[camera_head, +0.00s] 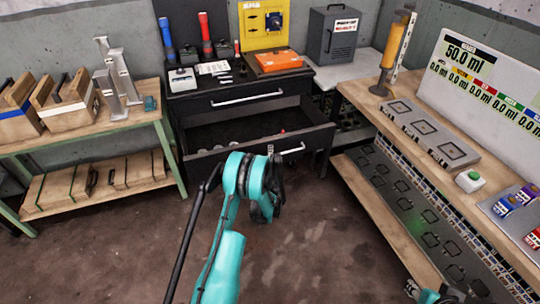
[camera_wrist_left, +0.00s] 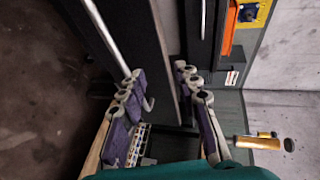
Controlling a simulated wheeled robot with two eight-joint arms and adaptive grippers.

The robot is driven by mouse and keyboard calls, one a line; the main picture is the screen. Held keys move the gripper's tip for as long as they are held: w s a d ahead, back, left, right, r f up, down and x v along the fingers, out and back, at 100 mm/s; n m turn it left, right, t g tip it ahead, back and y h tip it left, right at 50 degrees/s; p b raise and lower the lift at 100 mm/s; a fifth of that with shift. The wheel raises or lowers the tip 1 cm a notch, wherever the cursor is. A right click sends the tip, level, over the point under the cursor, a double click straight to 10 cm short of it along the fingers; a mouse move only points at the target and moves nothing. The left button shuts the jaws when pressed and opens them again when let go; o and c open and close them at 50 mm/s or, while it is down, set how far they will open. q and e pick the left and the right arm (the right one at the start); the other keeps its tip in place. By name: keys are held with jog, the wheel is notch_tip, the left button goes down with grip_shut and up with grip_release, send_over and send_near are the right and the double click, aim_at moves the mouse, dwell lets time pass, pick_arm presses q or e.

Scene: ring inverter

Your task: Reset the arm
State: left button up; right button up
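My left arm (camera_head: 238,205), teal, reaches up the middle of the head view toward the open drawer (camera_head: 205,147) of the black cabinet; its fingers are hidden there. In the left wrist view my left gripper (camera_wrist_left: 165,100) is open, its purple-padded fingers spread wide with nothing held between them. The drawer's silver handle (camera_head: 291,149) shows to the right of my arm in the head view. A teal and grey part of my right arm (camera_head: 445,294) is cut off at the bottom right edge; its fingers cannot be made out.
A wooden bench (camera_head: 85,138) with crates and metal brackets stands left. The right bench (camera_head: 390,118) holds a grey panel, a yellow cylinder (camera_head: 395,42) and a white bottle (camera_head: 469,181). An orange box (camera_head: 279,62) lies on the cabinet. The floor between the benches is clear.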

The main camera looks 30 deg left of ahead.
pick_arm(q)
jog(key=shift+s+d, duration=0.1)
jog(key=shift+s, duration=0.15)
dwell(0.4)
jog(key=s+d+r+n+g+h, duration=0.1)
jog(key=s+d+r+n, duration=0.1)
jog(key=s+d+r, duration=0.35)
jog(key=s+d+r+n+g+h, duration=0.1)
jog(key=s+d+r+n, duration=0.15)
jog(key=r, duration=0.65)
jog(key=s+d+r+n+g+h, duration=0.1)
jog(key=s+d+r+n, duration=0.1)
jog(key=s+d+r, duration=0.35)
jog(key=s+d+n+g+h, duration=0.1)
jog(key=s+d, duration=0.3)
jog(key=s, duration=0.5)
jog(key=s+d+n+g+h, duration=0.1)
jog(key=s+d, duration=0.3)
jog(key=s, duration=0.5)
jog(key=s+d+n+g+h, duration=0.1)
jog(key=s+d+n+h, duration=0.1)
jog(key=s, duration=0.7)
jog(key=d+n, duration=0.1)
jog(key=d, duration=0.1)
jog(key=shift+s+d+r, duration=0.25)
jog(key=shift+d+r, duration=0.1)
